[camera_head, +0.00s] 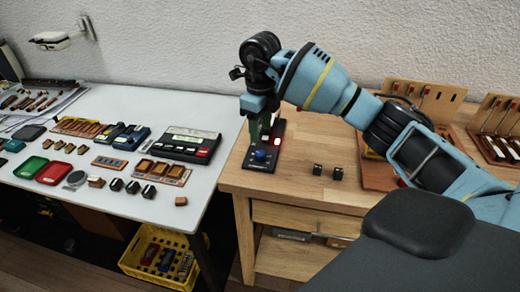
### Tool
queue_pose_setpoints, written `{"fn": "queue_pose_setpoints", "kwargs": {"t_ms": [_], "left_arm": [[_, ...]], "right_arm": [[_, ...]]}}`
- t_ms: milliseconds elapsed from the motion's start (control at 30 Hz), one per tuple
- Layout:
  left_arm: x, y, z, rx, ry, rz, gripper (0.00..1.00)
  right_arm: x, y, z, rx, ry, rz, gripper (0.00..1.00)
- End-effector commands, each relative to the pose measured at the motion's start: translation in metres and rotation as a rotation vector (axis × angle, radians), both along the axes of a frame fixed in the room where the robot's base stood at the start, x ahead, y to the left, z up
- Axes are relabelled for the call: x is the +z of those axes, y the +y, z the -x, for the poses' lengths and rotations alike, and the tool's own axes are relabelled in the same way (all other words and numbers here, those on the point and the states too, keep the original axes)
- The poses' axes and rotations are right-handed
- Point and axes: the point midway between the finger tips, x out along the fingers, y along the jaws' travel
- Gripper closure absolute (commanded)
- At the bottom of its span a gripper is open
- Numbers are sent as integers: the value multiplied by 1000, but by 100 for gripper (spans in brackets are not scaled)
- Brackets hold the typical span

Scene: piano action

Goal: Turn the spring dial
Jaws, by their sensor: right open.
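A black control box (262,167) sits on the wooden bench near its left front part. A blue round knob (261,155) stands on its front half, and it looks like the spring dial. A lit red part (277,141) shows on the box behind and right of the knob. My right gripper (262,133) points down over the box, open, with its fingers just behind the knob in the picture. I cannot tell whether the fingers touch anything. The gripper hides part of the back of the box. My left gripper is not in view.
Two small black blocks (327,171) stand right of the box. Wooden racks (424,98) stand at the back right. The white table (110,205) at left holds trays, a keypad unit (180,145) and small parts. A yellow crate (157,262) is below.

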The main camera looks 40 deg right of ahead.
Motion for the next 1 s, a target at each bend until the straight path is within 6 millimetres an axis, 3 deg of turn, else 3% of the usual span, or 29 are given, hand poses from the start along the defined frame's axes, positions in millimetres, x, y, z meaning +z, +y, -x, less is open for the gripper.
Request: {"fn": "queue_pose_setpoints", "kwargs": {"t_ms": [167, 600, 1000], "left_arm": [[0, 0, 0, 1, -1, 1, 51], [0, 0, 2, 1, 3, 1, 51], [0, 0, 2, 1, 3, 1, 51]], "right_arm": [[-8, 0, 0, 1, 2, -2, 51], [-67, 1, 0, 0, 1, -4, 51], [-78, 1, 0, 2, -2, -4, 51]]}}
